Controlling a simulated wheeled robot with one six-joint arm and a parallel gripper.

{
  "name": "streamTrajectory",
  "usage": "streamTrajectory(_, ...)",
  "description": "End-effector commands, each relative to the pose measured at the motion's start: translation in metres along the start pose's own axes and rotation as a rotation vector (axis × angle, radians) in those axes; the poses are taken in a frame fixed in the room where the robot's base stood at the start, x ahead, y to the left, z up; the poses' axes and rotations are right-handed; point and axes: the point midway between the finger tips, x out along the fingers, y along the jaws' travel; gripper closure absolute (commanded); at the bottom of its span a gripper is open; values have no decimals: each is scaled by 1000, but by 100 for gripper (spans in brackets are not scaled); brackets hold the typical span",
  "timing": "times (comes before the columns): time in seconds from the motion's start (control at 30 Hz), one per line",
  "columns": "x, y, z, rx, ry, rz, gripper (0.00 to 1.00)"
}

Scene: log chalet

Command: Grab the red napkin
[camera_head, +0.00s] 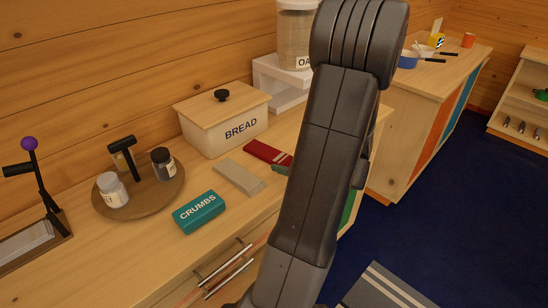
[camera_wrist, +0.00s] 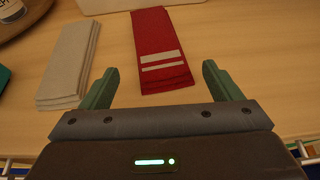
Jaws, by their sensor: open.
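The red napkin (camera_wrist: 158,40) is folded flat, with two pale stripes near its close end, and lies on the wooden counter in the wrist view. In the head view the red napkin (camera_head: 268,153) shows beside the bread box, partly hidden behind my arm. My gripper (camera_wrist: 160,84) is open, with its two green fingers apart. The near end of the napkin lies between the fingers in the picture, and nothing is gripped. In the head view a green fingertip (camera_head: 281,170) shows by the napkin at the edge of my arm.
A beige folded napkin (camera_wrist: 72,62) lies left of the red one. A teal crumbs box (camera_head: 199,212) is nearer the counter's front. The bread box (camera_head: 222,120) stands behind the napkins. A round wooden tray (camera_head: 140,198) with two jars is at left.

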Motion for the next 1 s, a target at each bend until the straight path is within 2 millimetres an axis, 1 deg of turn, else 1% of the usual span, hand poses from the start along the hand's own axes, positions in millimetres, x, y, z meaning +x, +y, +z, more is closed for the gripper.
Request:
streamTrajectory(0.07, 1, 0, 0, 0, 0, 0, 15)
streamTrajectory(0.13, 7, 1, 2, 0, 0, 1, 15)
streamTrajectory(0.3, 32, 5, 8, -2, 1, 3, 15)
streamTrajectory(0.43, 47, 5, 7, 0, 1, 2, 15)
streamTrajectory(0.53, 52, 4, 7, 0, 0, -1, 15)
streamTrajectory(0.73, 52, 4, 7, 0, 0, -1, 15)
streamTrajectory(0.93, 51, 4, 7, 0, 0, -1, 55)
streamTrajectory(0.97, 51, 4, 7, 0, 0, -1, 59)
streamTrajectory(1.0, 51, 4, 7, 0, 0, -1, 59)
